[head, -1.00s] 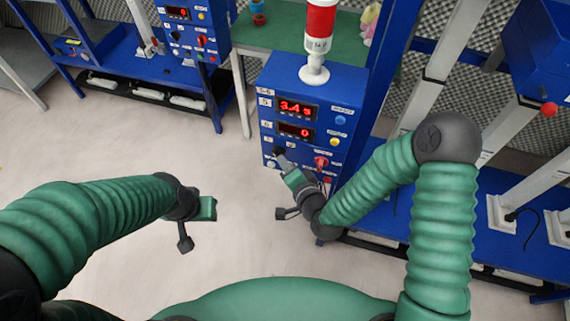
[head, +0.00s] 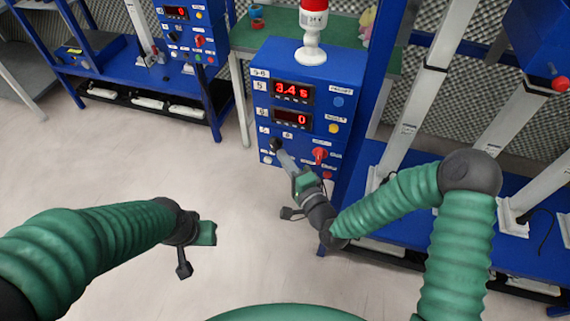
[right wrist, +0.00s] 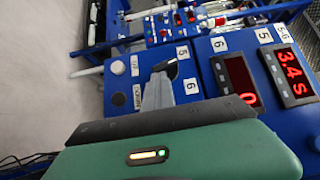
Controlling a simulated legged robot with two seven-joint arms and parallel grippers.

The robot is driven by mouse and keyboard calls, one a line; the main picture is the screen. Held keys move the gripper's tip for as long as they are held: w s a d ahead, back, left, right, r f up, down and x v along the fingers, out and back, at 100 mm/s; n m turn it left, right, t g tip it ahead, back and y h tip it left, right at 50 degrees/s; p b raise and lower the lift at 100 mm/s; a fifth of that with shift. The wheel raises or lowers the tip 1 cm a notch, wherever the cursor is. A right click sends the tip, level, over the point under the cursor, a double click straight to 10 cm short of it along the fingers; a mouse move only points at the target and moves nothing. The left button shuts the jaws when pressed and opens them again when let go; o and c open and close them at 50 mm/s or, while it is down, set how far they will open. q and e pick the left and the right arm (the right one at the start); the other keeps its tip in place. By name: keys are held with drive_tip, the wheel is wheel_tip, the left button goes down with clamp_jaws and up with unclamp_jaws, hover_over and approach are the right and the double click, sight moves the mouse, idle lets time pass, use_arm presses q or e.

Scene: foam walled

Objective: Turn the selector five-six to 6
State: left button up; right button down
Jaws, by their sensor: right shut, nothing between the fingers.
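The blue control box marked 5-6 (head: 350,70) stands ahead, with red displays reading 3.4 s (head: 292,93) and 0 (head: 291,119). The selector five-six is a small black knob (head: 276,144) low on the left of its front, between labels 5 (right wrist: 183,52) and 6 (right wrist: 191,86) in the right wrist view. My right gripper (head: 284,156) is shut and empty, its grey fingertips at the knob; I cannot tell whether they touch. My left gripper (head: 205,234) hangs at left, away from the box.
A red knob (head: 320,155) and blue and yellow buttons sit right of the selector on the same panel. A red-and-white beacon (head: 312,35) stands on the box. Another blue box (head: 190,20) is at upper left. Pale floor (head: 130,150) at left is clear.

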drive_tip(key=m+t+b, duration=0.1)
drive_tip(key=m+b, duration=0.1)
drive_tip(key=b, duration=0.1)
drive_tip(key=f+m+t+b, duration=0.1)
drive_tip(key=m+t+b, duration=0.1)
drive_tip(key=b, duration=0.1)
drive_tip(key=a+f+m+t+b, duration=0.1)
drive_tip(key=t+b, duration=0.1)
drive_tip(key=shift+w+a+m+b, duration=0.1)
drive_tip(key=shift+w+m+b, duration=0.15)
drive_tip(key=shift+m+b, duration=0.15)
idle(0.3)
